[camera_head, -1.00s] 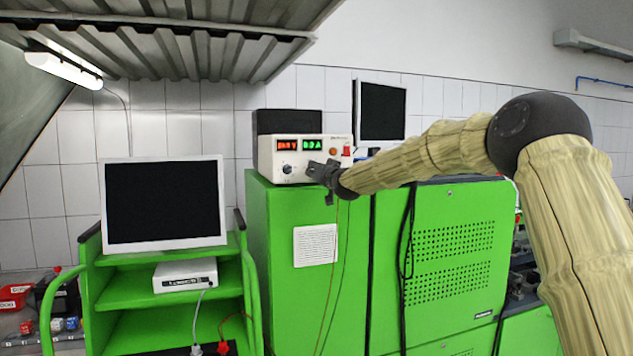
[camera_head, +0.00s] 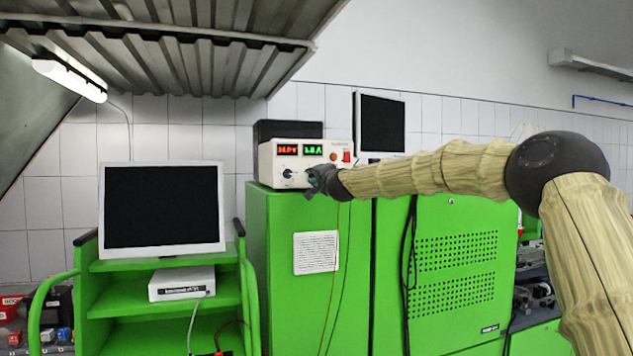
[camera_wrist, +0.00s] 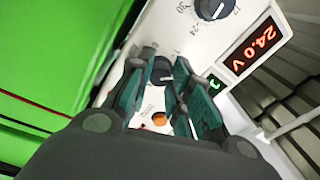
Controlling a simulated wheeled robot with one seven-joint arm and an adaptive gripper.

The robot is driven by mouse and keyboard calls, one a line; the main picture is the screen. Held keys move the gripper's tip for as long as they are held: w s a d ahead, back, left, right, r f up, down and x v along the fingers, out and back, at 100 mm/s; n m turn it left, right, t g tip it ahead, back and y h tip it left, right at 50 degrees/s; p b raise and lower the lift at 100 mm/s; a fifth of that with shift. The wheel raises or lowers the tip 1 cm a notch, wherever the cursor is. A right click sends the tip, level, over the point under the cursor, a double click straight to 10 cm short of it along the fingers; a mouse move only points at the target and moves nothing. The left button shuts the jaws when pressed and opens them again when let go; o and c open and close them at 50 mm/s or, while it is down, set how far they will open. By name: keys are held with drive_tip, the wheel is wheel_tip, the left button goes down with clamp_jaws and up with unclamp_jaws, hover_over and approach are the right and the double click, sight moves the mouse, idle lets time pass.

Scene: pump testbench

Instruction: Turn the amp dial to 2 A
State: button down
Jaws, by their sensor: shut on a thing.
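The white power supply (camera_head: 300,150) stands on top of the green cabinet. Its red voltage display (camera_head: 287,149) shows 24.0 V in the wrist view (camera_wrist: 254,48). Its green amp display (camera_head: 313,150) looks like 1.8 A in the head view, but the digits are small; in the wrist view a finger mostly hides it. My gripper (camera_head: 314,180) is at the front panel. In the wrist view its teal fingers (camera_wrist: 160,82) are shut on the dark amp dial (camera_wrist: 162,70), one on each side. The voltage dial (camera_head: 287,173) is free to its left.
An orange button (camera_wrist: 159,119) lies close below the fingers in the wrist view. A red switch (camera_head: 346,157) is at the panel's right. A dark box (camera_head: 288,129) and a monitor (camera_head: 382,122) stand behind. Thin cables hang down the green cabinet (camera_head: 280,225).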

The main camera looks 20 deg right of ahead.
drive_tip(key=shift+f+m+b, duration=0.1)
drive_tip(key=shift+m+b, duration=0.2)
drive_tip(key=shift+m, duration=0.7)
drive_tip(key=c, duration=1.3)
unclamp_jaws()
drive_tip(key=shift+o, duration=0.2)
drive_tip(key=shift+s, duration=0.1)
drive_tip(key=s, duration=1.1)
drive_tip(key=shift+s+d+f, duration=0.15)
drive_tip(key=shift+s+f, duration=0.25)
drive_tip(key=shift+f, duration=0.05)
